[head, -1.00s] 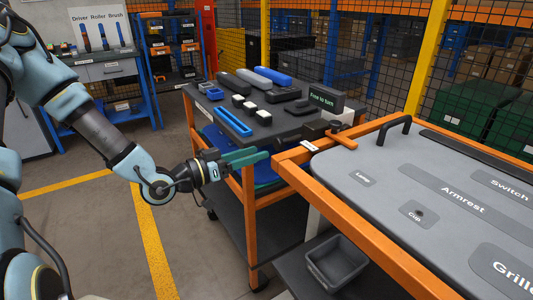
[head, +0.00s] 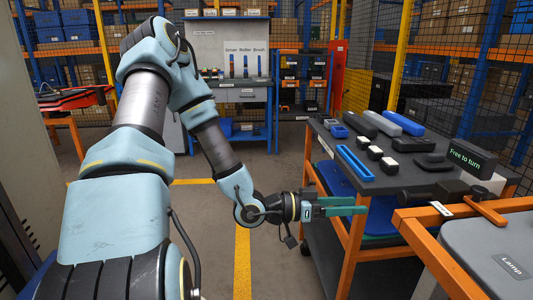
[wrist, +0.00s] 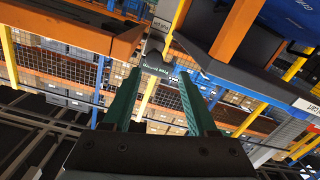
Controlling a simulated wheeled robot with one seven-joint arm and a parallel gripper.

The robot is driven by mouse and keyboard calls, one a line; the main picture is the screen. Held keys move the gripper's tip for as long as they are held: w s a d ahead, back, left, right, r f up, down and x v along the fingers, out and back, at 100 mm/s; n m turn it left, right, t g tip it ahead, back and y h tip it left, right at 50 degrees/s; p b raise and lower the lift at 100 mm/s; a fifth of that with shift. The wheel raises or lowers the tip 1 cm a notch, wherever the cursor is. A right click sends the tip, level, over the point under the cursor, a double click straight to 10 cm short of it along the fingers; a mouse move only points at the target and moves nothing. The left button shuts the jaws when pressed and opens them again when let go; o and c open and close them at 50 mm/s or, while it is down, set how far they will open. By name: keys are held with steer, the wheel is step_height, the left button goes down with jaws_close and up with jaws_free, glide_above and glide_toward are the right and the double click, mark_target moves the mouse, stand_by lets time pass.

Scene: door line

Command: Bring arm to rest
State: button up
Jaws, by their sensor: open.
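My gripper (head: 345,206) is at the end of my outstretched arm, left of the orange-framed cart (head: 352,238) and level with its upper part. Its two green fingers are apart with nothing between them. In the wrist view the fingers (wrist: 160,100) point away, apart and empty, with racking and mesh beyond. From the head view I cannot tell whether the fingertips touch the cart's frame.
A grey panel (head: 500,245) in an orange frame is at right. A bench (head: 236,95) stands behind. Floor left of the cart is clear.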

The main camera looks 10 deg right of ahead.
steer(key=w+a+f+n+t+y, duration=0.25)
steer(key=w+a+y, duration=0.3)
steer(key=a, duration=0.35)
steer(key=w+a+f+n+t+y, duration=0.2)
steer(key=w+a+f+n+y, duration=0.15)
steer(key=w+a+y, duration=0.35)
steer(key=s+a+r+n+g+y, duration=0.1)
steer(key=s+a+r+n, duration=0.3)
steer(key=a, duration=0.4)
steer(key=s+a+r+n+g+y+p, duration=0.1)
steer(key=s+a+r+n+y, duration=0.2)
steer(key=s+a, duration=0.3)
steer(key=a+r+n, duration=0.1)
steer(key=a, duration=0.1)
steer(key=shift+a+r+y, duration=0.35)
steer(key=shift+a+r, duration=0.05)
